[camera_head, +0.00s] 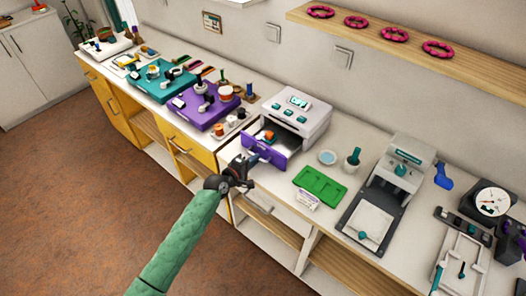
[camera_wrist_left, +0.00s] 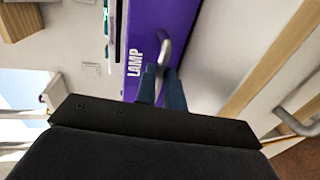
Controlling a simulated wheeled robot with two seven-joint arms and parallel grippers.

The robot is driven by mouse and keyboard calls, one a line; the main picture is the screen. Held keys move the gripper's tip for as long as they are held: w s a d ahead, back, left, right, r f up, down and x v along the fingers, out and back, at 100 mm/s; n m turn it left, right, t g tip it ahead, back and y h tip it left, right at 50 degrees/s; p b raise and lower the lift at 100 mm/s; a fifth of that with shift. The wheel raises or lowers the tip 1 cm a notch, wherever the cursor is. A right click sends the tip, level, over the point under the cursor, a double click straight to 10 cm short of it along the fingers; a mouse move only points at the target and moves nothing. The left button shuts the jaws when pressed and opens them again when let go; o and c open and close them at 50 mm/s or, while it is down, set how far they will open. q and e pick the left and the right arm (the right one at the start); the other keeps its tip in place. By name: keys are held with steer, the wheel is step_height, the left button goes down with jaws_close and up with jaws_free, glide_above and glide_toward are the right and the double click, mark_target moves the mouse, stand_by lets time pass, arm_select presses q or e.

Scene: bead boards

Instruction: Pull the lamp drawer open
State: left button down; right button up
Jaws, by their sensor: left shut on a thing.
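The lamp drawer has a purple front (camera_head: 276,160) and sits low in a white machine (camera_head: 298,117) with teal buttons on the counter. It stands partly out, and its inside shows with an orange item (camera_head: 264,136) in it. In the left wrist view the purple front (camera_wrist_left: 150,20) bears the word LAMP and a grey bar handle (camera_wrist_left: 164,45). My left gripper (camera_head: 254,161) is at the drawer's front. Its two dark blue fingers (camera_wrist_left: 162,75) are shut on the handle. My right gripper is not in view.
A green tray (camera_head: 321,185) and a small white box (camera_head: 306,199) lie right of the drawer. A purple board (camera_head: 205,112) with beads and jars lies to the left. Yellow cabinet fronts (camera_head: 196,152) and open shelves are below the counter. The floor in front is clear.

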arm_select(q)
steer(key=shift+f+v, duration=0.2)
steer(key=shift+v, duration=0.8)
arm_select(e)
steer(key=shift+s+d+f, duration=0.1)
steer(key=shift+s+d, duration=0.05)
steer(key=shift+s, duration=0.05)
arm_select(q)
steer(key=c, duration=1.5)
jaws_free()
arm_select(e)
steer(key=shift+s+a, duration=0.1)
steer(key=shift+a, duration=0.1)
